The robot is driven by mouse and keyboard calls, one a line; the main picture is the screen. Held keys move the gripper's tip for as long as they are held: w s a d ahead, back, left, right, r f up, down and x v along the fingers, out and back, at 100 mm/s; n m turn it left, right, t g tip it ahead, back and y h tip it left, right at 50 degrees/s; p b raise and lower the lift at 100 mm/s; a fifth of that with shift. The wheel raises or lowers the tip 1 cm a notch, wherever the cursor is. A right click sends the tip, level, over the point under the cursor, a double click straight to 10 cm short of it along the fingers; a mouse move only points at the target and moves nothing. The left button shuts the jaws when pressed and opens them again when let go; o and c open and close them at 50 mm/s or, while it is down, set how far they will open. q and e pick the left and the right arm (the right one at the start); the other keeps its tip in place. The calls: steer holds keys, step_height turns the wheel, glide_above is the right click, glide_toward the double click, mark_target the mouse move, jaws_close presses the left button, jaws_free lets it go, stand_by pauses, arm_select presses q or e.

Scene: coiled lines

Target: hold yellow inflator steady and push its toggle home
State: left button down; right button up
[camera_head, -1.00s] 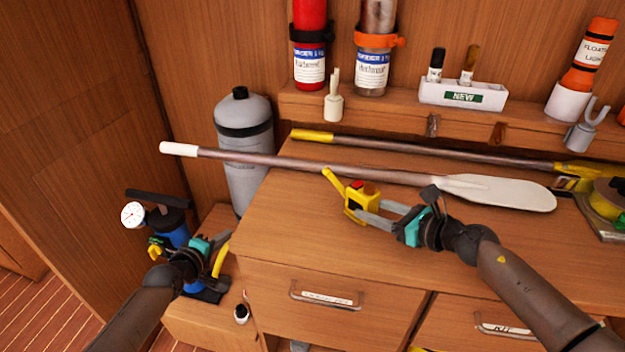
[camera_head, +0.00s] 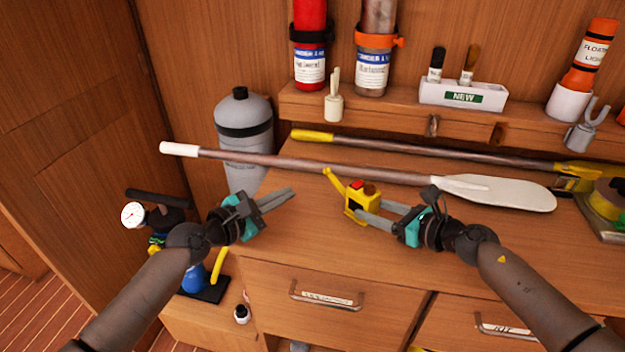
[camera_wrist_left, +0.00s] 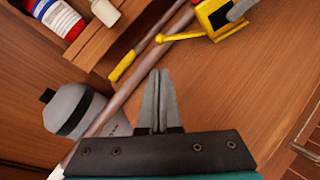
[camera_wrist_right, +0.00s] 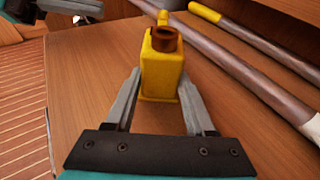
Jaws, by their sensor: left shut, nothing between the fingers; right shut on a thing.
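The yellow inflator (camera_head: 353,207) is above the wooden counter, with a red part and a brown round cap on top. A yellow lever (camera_head: 333,181), which may be the toggle, slants up and left from its body. My right gripper (camera_head: 362,211) is shut on the inflator; the right wrist view shows the body (camera_wrist_right: 162,75) between both fingers. My left gripper (camera_head: 291,193) is shut and empty, over the counter's left end, left of the inflator and apart from it. In the left wrist view the inflator (camera_wrist_left: 213,20) and lever (camera_wrist_left: 180,38) show beyond the fingertips (camera_wrist_left: 160,75).
A white-bladed paddle (camera_head: 495,191) lies across the counter (camera_head: 300,225) behind the inflator, with a yellow-ended pole (camera_head: 400,148) behind it. A grey cylinder (camera_head: 243,135) stands at left. A blue pump with a gauge (camera_head: 132,214) stands lower left.

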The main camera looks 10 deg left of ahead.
mark_target(338, 184)
arm_select(q)
steer(key=shift+x, duration=5)
steer(key=shift+r, duration=0.15)
steer(key=shift+d+r+m, duration=0.1)
steer(key=shift+r+m, duration=0.05)
steer(key=shift+m, duration=0.25)
